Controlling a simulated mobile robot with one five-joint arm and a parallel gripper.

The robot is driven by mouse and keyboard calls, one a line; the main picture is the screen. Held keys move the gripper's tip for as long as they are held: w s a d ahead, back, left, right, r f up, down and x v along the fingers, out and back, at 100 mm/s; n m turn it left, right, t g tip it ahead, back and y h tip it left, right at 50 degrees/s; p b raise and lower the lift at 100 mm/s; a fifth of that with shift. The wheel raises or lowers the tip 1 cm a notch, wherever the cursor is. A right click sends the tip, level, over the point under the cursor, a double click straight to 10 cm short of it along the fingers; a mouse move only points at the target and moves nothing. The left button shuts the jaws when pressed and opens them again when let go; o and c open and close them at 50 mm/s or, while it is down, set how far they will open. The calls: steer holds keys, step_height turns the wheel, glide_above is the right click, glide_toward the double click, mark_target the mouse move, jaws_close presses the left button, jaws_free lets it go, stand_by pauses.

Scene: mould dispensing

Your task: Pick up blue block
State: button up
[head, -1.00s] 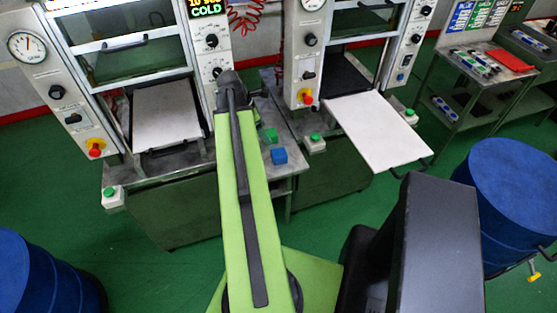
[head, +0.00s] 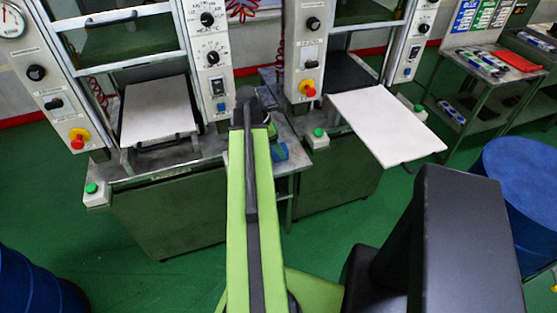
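The blue block (head: 280,152) sits on the grey metal bench between the two presses, just right of my arm. Only part of it shows, because my arm and dark parts beside it cover its left side. A small patch of green (head: 271,131) shows just behind it, partly covered too. My green arm reaches up the middle of the head view, and its dark far joint is over the bench. My gripper is hidden behind the arm, so I cannot see its fingers or whether it touches the block.
The left press has a pale plate (head: 158,111) inside. The right press has a white plate (head: 385,122) sticking out over the floor. Green push buttons (head: 318,134) stand on the bench edges. Blue drums (head: 520,195) stand at right and lower left. Green floor lies between.

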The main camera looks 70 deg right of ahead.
steer(key=b+x, duration=0.2)
steer(key=x, duration=0.1)
steer(key=shift+f, duration=0.2)
steer(key=shift+r, duration=0.15)
steer(key=shift+c, duration=0.3)
jaws_close()
